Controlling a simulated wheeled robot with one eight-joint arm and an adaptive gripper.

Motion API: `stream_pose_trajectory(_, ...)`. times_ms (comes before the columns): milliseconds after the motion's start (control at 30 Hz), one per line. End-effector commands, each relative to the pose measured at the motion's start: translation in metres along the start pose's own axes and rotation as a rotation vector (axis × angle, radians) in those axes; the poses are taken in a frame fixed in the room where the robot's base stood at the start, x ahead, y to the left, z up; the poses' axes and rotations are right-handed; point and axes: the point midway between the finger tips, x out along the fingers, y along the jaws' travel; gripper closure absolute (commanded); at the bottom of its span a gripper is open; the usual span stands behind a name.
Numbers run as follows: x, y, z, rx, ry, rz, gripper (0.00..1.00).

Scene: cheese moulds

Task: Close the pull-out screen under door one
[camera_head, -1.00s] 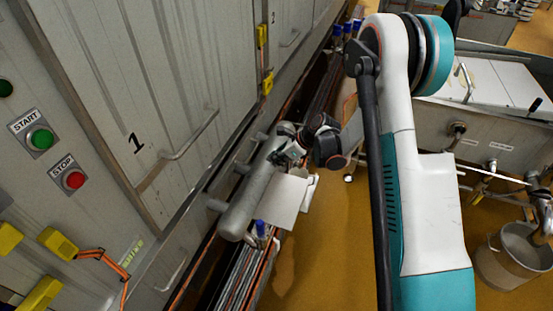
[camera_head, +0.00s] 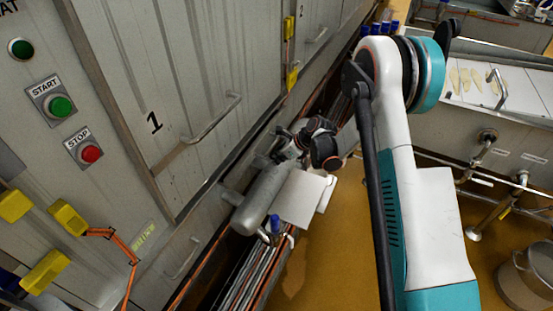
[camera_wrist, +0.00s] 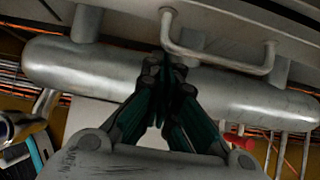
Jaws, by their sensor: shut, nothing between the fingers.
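Door one (camera_head: 185,75) is a grey panel marked "1" with a bar handle (camera_head: 212,120). Under it, in the wrist view, a bent metal handle (camera_wrist: 225,65) sits on a grey front (camera_wrist: 240,20); I cannot tell for sure that this is the pull-out screen, or how far out it is. A thick grey pipe (camera_head: 262,200) runs below and also shows in the wrist view (camera_wrist: 75,68). My gripper (camera_wrist: 166,70) is shut and empty in front of the pipe, just left of and below the handle's middle. In the head view my gripper (camera_head: 287,142) is partly hidden by the wrist.
START (camera_head: 61,106) and STOP (camera_head: 91,154) buttons are at the left. A white flat plate (camera_head: 302,200) lies beside the pipe. Cables and pipes (camera_head: 255,275) run along the machine's foot. A bucket (camera_head: 525,280) stands at right; the yellow floor between is open.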

Motion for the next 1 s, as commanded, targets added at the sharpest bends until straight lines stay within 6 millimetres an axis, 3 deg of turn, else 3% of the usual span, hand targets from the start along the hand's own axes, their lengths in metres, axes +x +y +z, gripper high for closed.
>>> stream_pose_trajectory(167,0.006,0.0,0.007,-0.001,0.0,0.001,1.0)
stream_pose_trajectory(500,0.041,0.0,0.049,-0.001,0.001,0.001,1.0)
stream_pose_trajectory(1000,0.032,-0.005,0.043,0.001,0.001,0.0,1.0)
